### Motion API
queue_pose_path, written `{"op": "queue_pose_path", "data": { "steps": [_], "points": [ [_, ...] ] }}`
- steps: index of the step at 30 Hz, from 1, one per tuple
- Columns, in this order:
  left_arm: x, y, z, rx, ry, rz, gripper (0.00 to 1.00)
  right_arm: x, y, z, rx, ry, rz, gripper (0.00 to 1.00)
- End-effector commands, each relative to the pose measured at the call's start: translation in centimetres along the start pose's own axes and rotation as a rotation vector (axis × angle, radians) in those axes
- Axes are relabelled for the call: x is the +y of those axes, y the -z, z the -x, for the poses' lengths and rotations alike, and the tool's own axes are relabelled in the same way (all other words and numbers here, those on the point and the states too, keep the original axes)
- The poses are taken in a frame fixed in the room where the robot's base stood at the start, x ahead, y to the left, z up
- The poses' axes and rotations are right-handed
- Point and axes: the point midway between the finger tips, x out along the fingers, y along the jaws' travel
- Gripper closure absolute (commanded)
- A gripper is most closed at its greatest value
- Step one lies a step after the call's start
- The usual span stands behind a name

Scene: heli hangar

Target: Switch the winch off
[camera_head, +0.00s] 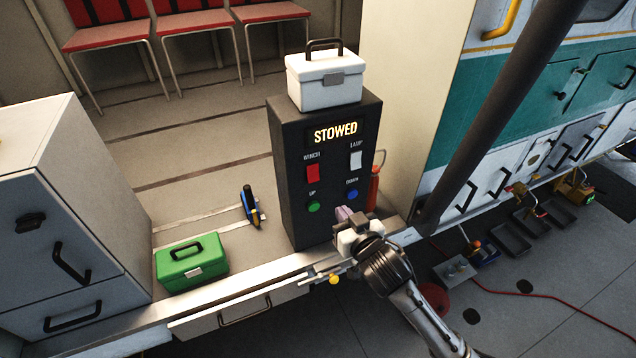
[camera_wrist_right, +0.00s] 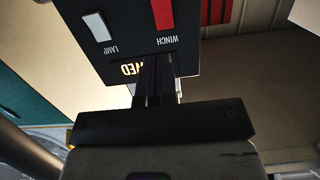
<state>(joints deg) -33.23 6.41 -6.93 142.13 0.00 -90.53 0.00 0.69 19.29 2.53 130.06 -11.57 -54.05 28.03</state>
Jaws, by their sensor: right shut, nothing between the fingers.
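The dark control box (camera_head: 284,160) stands upright on the bench. Its lit display (camera_head: 335,132) reads STOWED. Below the display are a red WINCH switch (camera_head: 313,173) and a white LAMP switch (camera_head: 356,160). A green UP button (camera_head: 314,207) and a blue DOWN button (camera_head: 352,194) sit lower. My right gripper (camera_head: 346,214) is shut and empty, in front of the lower right of the box. In the wrist view, turned over, its fingers (camera_wrist_right: 156,80) partly cover the display, and the WINCH switch (camera_wrist_right: 163,14) shows beyond them. My left gripper is out of view.
A white case (camera_head: 325,84) rests on top of the box. A green case (camera_head: 191,264) and a blue-and-yellow tool (camera_head: 250,207) lie to its left. A red cylinder (camera_head: 373,190) stands close to its right. Grey drawers (camera_head: 60,220) fill the left edge.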

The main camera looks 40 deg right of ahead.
Motion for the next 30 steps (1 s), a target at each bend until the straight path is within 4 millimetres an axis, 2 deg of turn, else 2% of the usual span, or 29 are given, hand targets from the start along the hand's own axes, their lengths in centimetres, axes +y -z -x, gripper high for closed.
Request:
{"op": "queue_pose_path", "data": {
  "steps": [8, 11, 24, 30],
  "points": [
    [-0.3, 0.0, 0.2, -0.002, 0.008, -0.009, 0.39, 0.0, 0.1, -0.9, 0.000, 0.000, 0.002, 1.00],
    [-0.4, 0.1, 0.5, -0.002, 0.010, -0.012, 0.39, 0.0, 0.2, -2.2, -0.001, -0.002, 0.002, 1.00],
    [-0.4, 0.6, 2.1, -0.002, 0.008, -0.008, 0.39, 0.0, 0.2, -10.3, -0.001, -0.002, 0.002, 1.00],
    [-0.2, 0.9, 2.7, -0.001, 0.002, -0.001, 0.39, 0.0, 0.1, -12.6, -0.001, 0.000, 0.001, 1.00]
  ]
}}
